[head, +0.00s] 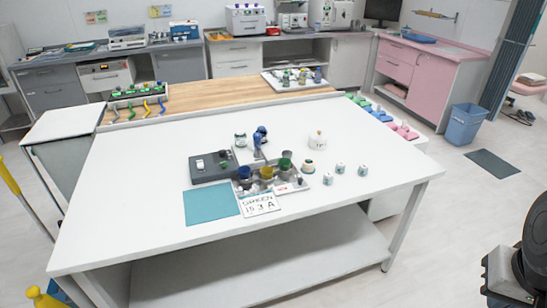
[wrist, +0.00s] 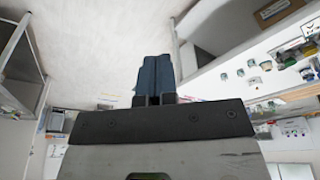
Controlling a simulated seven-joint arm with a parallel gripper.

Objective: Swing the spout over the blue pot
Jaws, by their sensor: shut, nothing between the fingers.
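On the white table in the head view, a small dispenser with a blue top (head: 261,133) stands behind a row of pots. A pale part, probably its spout (head: 257,153), hangs below the blue top; which pot it points at is too small to tell. The blue pot (head: 244,173) is at the left of the row, beside a yellow pot (head: 266,173) and a green pot (head: 285,163). My gripper (wrist: 153,98) shows in the wrist view, its dark fingers together and empty. It is well away from the dispenser, and its fingers do not show in the head view.
A dark grey box (head: 212,167) stands left of the pots, with a teal mat (head: 211,205) and a lettered card (head: 260,203) in front. A white lidded jar (head: 317,141) and several small jars stand to the right. The table's front and left are clear.

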